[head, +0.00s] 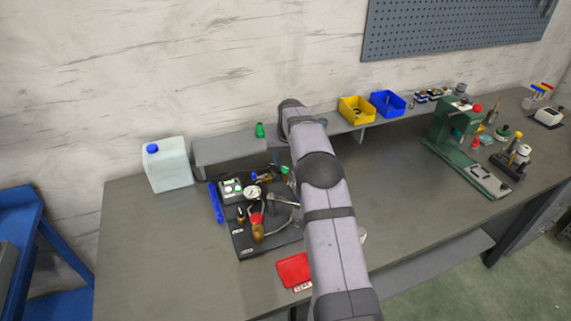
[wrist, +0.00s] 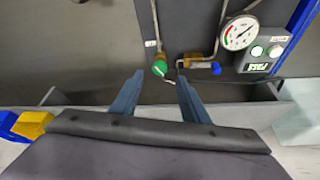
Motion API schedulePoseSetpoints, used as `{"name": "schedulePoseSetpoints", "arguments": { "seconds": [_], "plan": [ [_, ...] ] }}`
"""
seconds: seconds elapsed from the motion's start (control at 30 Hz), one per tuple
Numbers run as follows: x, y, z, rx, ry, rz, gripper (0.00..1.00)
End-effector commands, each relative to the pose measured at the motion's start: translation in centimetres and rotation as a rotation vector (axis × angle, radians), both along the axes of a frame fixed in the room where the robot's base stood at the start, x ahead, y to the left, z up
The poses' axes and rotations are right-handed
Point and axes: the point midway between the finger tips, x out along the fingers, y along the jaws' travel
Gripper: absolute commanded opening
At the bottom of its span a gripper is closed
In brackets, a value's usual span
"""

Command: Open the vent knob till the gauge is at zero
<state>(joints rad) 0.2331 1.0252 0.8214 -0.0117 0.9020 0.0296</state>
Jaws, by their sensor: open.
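A test rig on a dark base plate (head: 241,239) stands on the bench. Its round white gauge (wrist: 240,32) has a needle too small to read surely; it also shows in the head view (head: 252,192). A green knob (wrist: 160,68) sits on a brass fitting, and a blue knob (wrist: 216,68) is to its right. A red knob (head: 256,219) tops a brass body at the rig's front. I cannot tell which is the vent knob. My gripper (wrist: 160,78) is open and empty, its fingertips appearing either side of the green knob; contact is unclear. The arm hides it in the head view.
A box with two lamps (wrist: 266,50) is beside the gauge. A grey raised shelf (head: 225,152) runs behind the rig. A white jug (head: 167,166) stands left and a red pad (head: 294,270) lies in front. The bench's left end is clear.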

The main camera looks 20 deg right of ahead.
Motion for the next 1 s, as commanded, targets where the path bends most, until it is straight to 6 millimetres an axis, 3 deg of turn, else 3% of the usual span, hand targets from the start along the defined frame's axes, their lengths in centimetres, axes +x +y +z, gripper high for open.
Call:
{"name": "schedulePoseSetpoints", "arguments": {
  "seconds": [0.5, 0.97, 1.0],
  "plan": [
    [1.7, -0.5, -4.3, 0.000, 0.001, 0.001, 0.41],
    [1.9, -0.5, -4.8, 0.000, 0.000, 0.001, 0.41],
    [1.9, -0.5, -4.8, 0.000, 0.000, 0.001, 0.32]
  ]
}}
